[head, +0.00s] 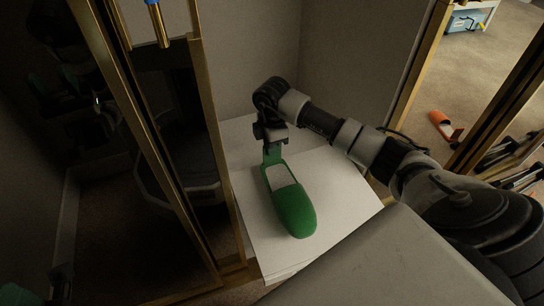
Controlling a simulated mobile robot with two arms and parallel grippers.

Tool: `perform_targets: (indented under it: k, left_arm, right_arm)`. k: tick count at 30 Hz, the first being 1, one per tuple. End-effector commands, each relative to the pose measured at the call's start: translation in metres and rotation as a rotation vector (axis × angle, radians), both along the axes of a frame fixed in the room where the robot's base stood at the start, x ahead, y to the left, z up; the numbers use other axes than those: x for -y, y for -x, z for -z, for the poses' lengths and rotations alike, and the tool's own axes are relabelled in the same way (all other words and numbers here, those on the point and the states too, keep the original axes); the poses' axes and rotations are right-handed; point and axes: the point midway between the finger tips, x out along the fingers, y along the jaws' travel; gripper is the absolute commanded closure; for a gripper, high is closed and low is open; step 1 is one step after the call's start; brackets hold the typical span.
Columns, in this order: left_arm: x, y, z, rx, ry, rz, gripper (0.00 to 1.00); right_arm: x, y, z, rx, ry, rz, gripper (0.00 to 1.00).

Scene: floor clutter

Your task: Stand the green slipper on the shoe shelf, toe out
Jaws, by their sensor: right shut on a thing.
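The green slipper (295,209) is on or just over the white shelf board (345,205), its rounded closed toe pointing toward the near edge. Its open heel end is toward the back. My right gripper (272,149) is shut on the heel end of the slipper, coming from above and behind. Whether the sole rests fully on the board cannot be told. My left gripper is not in view.
A gold-framed dark glass panel (160,150) stands close on the left, with reflections in it. Another gold frame (415,65) is at the right. Beyond it, an orange slipper (440,122) lies on the carpet, and a blue bin (466,22) stands farther back.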

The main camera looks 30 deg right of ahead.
Motion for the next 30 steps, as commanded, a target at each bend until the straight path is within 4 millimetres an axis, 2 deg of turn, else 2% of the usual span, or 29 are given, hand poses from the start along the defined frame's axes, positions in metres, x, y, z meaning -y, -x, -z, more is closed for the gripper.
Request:
perform_targets:
  k: [4,10,22,23,27,30]
  left_arm:
    - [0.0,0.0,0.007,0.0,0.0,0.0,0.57]
    - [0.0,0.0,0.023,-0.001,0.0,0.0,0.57]
    - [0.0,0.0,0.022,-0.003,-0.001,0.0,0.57]
    - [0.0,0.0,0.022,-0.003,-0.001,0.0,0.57]
    - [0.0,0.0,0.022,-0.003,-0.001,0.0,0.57]
    - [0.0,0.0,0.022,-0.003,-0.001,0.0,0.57]
  right_arm:
    - [-0.002,0.0,0.011,-0.002,0.0,0.0,1.0]
    - [-0.002,0.0,0.041,-0.001,0.0,0.0,1.0]
    - [-0.001,0.0,0.044,-0.001,0.0,0.0,1.0]
    - [-0.001,0.0,0.044,0.0,0.0,0.0,0.83]
    - [-0.002,0.0,0.043,0.0,0.0,0.0,0.62]
    - [-0.002,0.0,0.043,0.0,0.0,0.0,0.62]
